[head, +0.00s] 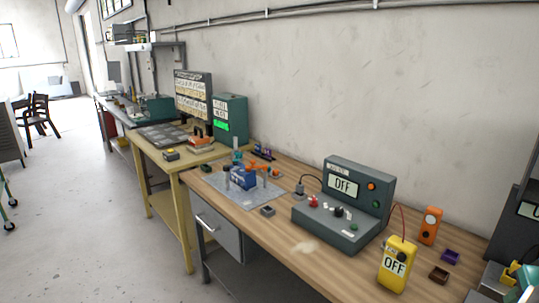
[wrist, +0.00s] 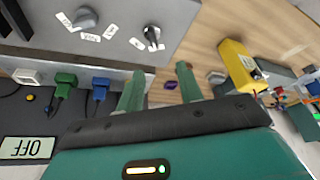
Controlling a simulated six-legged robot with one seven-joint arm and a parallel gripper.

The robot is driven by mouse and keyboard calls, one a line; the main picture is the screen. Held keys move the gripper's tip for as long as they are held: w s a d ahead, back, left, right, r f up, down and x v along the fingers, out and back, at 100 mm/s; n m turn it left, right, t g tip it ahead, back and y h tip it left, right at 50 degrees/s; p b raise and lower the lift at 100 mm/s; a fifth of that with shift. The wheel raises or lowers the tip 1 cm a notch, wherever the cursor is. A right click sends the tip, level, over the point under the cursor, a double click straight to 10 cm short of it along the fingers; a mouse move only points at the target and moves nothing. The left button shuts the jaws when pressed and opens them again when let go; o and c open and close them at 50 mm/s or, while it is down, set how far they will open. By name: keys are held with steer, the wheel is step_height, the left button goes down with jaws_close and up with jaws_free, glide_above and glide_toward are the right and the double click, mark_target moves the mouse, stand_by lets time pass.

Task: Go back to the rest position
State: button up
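My gripper (wrist: 158,82) shows in the wrist view, with two pale green fingers held apart. Nothing is between the fingertips. Bench top and a small purple part (wrist: 171,85) show in the gap beyond them. The gripper is over or near the wooden bench; its height cannot be told. I cannot make out my gripper in the head view.
A wooden bench (head: 305,247) carries a grey OFF console (head: 340,235), a yellow meter (head: 396,263), an orange device (head: 430,225) and a mat with a blue block (head: 242,178). In the wrist view, a knobbed panel (wrist: 115,30) and plugs (wrist: 65,82) lie left of the fingers.

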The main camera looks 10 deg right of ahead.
steer(key=w+a+r+n, duration=0.1)
steer(key=w+a, duration=0.3)
steer(key=a, duration=0.3)
steer(key=w+a+r+n+y, duration=0.1)
steer(key=w+a, duration=0.3)
steer(key=a, duration=0.4)
steer(key=w+a+r+n, duration=0.1)
steer(key=w+a+r, duration=0.1)
steer(key=w+a, duration=0.35)
steer(key=s+a+f+n, duration=0.1)
steer(key=s+a, duration=0.2)
steer(key=a, duration=0.9)
steer(key=s+a+n+t+y, duration=0.1)
steer(key=s+a+n, duration=0.1)
steer(key=a, duration=1)
steer(key=shift+s+a+f+t, duration=0.3)
steer(key=shift+s+a+f, duration=0.05)
steer(key=shift+s, duration=0.1)
